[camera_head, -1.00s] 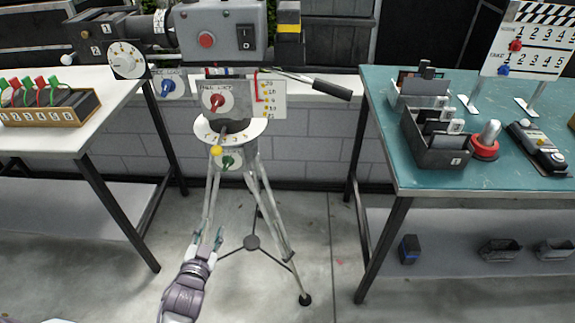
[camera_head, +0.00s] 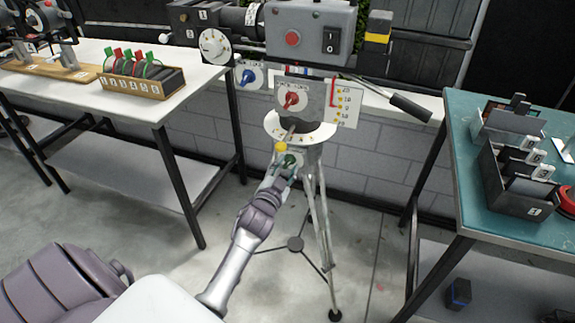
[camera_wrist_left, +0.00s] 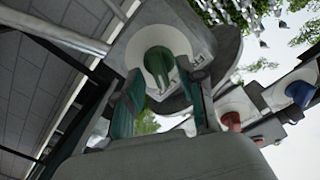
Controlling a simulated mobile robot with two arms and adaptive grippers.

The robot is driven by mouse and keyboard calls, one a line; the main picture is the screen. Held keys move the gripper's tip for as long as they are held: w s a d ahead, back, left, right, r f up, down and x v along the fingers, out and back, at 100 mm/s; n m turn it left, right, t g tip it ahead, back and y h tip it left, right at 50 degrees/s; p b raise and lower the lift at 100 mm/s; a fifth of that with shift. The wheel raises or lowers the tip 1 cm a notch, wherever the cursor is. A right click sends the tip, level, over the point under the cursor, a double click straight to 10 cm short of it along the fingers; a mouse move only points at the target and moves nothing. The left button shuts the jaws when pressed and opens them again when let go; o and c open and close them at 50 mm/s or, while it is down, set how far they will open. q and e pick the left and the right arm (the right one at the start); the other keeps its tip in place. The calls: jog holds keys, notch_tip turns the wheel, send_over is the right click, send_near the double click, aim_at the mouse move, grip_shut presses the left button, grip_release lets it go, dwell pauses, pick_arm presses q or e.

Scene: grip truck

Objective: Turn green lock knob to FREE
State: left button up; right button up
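The green lock knob (camera_head: 289,160) sits on a pale plate low on the tripod head, below the red knob (camera_head: 292,98). In the left wrist view the green knob (camera_wrist_left: 160,66) shows as a round face with a raised grip bar. My left gripper (camera_head: 279,174) is just below and in front of it, partly covering it in the head view. In the left wrist view the fingers of the left gripper (camera_wrist_left: 164,102) are spread, one on each side of the knob's line, with nothing between them. Contact with the knob cannot be told. My right gripper is out of view.
A blue knob (camera_head: 248,77) is up to the left, and a black pan handle (camera_head: 409,107) reaches right. A white table (camera_head: 92,101) stands left, a teal table (camera_head: 466,185) right.

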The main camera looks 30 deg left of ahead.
pick_arm(q)
jog(key=shift+w+a, duration=0.1)
jog(key=shift+w, duration=0.45)
grip_shut()
